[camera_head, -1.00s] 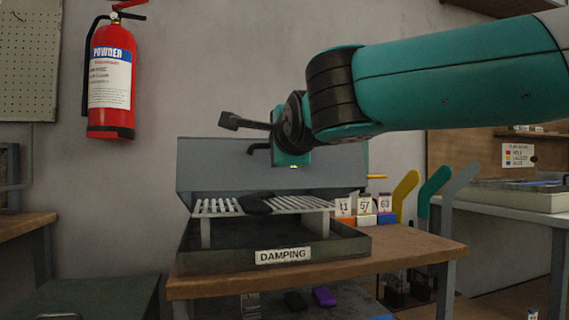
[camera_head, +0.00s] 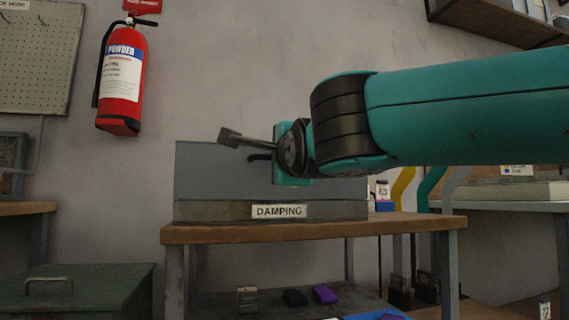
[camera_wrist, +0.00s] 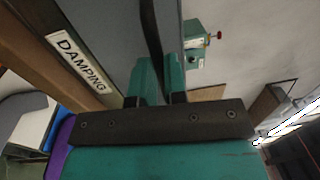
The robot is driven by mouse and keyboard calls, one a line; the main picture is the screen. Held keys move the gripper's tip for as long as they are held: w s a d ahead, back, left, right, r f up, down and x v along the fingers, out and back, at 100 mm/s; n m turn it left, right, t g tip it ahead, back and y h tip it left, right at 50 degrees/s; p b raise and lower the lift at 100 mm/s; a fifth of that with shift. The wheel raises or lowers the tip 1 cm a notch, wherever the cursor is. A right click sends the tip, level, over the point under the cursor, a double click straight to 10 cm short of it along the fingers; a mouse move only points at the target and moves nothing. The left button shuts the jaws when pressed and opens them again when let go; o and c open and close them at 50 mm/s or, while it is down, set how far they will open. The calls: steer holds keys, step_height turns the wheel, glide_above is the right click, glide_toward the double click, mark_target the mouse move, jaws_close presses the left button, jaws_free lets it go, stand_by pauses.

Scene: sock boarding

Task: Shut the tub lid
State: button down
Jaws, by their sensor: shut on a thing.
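The damping tub (camera_head: 210,211) is a low grey tray with a DAMPING label, standing on the wooden table. Its grey lid (camera_head: 215,170) stands upright at the back, open. The lid also shows in the wrist view (camera_wrist: 105,30). A dark handle (camera_head: 259,157) sticks out near the lid's upper part. My gripper (camera_wrist: 160,72) is shut on this handle, a dark bar between the teal fingers in the wrist view. In the head view my wrist hides the fingertips and part of the lid. The tub's inside is hidden from this low angle.
The wooden table (camera_head: 400,223) has free room at its right front. A green chest (camera_head: 85,290) stands at lower left. A fire extinguisher (camera_head: 122,80) hangs on the wall.

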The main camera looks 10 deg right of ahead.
steer(key=shift+f, duration=0.7)
steer(key=c, duration=1.2)
jaws_free()
steer(key=shift+o, duration=0.2)
steer(key=shift+r, duration=0.1)
steer(key=shift+r, duration=0.15)
steer(key=s+f+p, duration=0.1)
steer(key=s+p, duration=0.2)
steer(key=s, duration=1.4)
steer(key=shift+s+d, duration=0.2)
steer(key=shift+d, duration=0.1)
steer(key=shift+f, duration=0.1)
